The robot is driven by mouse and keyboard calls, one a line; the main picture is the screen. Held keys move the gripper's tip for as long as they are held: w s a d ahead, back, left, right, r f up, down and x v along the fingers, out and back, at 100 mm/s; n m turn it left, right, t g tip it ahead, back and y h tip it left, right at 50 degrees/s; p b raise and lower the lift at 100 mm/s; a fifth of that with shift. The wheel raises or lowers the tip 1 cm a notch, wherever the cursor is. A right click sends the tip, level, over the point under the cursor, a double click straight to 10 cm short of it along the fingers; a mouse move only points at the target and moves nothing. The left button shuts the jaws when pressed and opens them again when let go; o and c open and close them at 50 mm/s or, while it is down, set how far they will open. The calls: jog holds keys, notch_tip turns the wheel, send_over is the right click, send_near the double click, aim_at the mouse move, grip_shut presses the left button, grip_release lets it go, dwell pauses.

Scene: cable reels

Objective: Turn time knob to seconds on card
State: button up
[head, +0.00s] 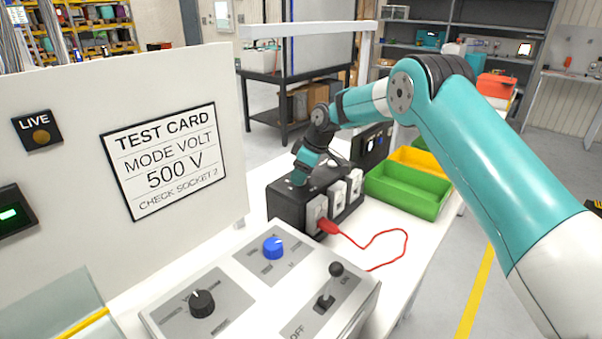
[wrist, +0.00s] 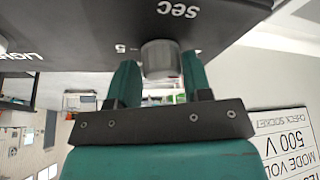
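The time knob (wrist: 161,60) is a grey round knob on a black panel, beside printed "SEC" and "5" marks; the lettering appears upside down in the wrist view. My gripper (wrist: 161,66) has one teal finger on each side of the knob. In the head view, my gripper (head: 300,178) is low over the black socket box (head: 290,208), and the knob cannot be made out there. The test card (head: 165,160) reads "MODE VOLT", "500 V" and "CHECK SOCKET 2"; it gives no seconds. The card also shows in the wrist view (wrist: 292,140).
A red plug (head: 327,227) with a red cable is at the socket box. In front stands a grey control box with a black knob (head: 202,303), a blue knob (head: 273,247) and a toggle lever (head: 326,300). Green (head: 408,192) and yellow (head: 420,160) bins stand right.

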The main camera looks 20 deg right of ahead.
jog(key=shift+o, duration=1)
jog(key=b+v, duration=0.1)
jog(key=v, duration=1.6)
jog(key=shift+b, duration=0.4)
jog(key=shift+d+r, duration=0.1)
jog(key=shift+r, duration=0.1)
